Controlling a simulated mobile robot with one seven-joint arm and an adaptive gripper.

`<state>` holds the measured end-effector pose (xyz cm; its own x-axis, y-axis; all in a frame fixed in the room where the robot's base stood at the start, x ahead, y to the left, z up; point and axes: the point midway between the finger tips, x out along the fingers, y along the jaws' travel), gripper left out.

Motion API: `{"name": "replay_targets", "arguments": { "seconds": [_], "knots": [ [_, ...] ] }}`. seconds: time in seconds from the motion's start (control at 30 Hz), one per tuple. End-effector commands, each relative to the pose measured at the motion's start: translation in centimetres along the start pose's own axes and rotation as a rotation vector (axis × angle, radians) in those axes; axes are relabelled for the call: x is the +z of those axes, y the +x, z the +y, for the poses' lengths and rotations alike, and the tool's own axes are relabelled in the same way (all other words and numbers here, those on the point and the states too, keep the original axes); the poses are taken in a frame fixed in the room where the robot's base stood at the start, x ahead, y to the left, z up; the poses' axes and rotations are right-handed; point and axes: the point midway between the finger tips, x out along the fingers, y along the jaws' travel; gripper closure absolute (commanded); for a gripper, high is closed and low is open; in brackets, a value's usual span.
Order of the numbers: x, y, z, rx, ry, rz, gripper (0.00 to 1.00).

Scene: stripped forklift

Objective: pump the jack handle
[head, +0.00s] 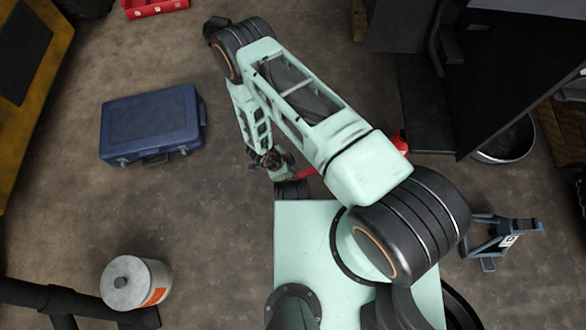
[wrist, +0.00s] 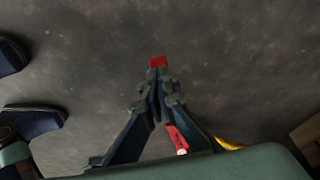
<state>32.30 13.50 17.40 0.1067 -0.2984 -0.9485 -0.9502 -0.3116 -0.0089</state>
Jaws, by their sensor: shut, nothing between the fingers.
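A red block-like end (wrist: 158,62) shows just beyond my gripper (wrist: 158,84) in the wrist view; it may be part of the jack handle, but I cannot tell. My gripper's fingers are together with nothing between them. I cannot tell whether they touch the red end. A second red piece (wrist: 176,137) shows lower, partly hidden behind the gripper's right side. In the head view a small red piece (head: 306,173) shows beside my arm's end, and more red (head: 400,142) shows behind the arm. My arm hides most of the jack there.
A blue case (head: 150,125) lies on the floor at left. A grey canister (head: 135,283) stands at lower left. A blue metal stand (head: 490,238) is at right. A dark machine part (head: 430,100) is at upper right. Floor between case and canister is clear.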

Motion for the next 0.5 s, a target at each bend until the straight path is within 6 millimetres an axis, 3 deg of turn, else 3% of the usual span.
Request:
{"name": "replay_targets", "arguments": {
  "seconds": [0.03,0.2,0.5],
  "knots": [
    [0.7,-1.7,-0.1,-0.003,-0.001,-0.003,1.00],
    [2.4,-4.9,-0.1,-0.002,0.000,-0.003,1.00],
    [3.6,-7.3,-0.1,-0.001,0.000,0.000,1.00]
  ]
}}
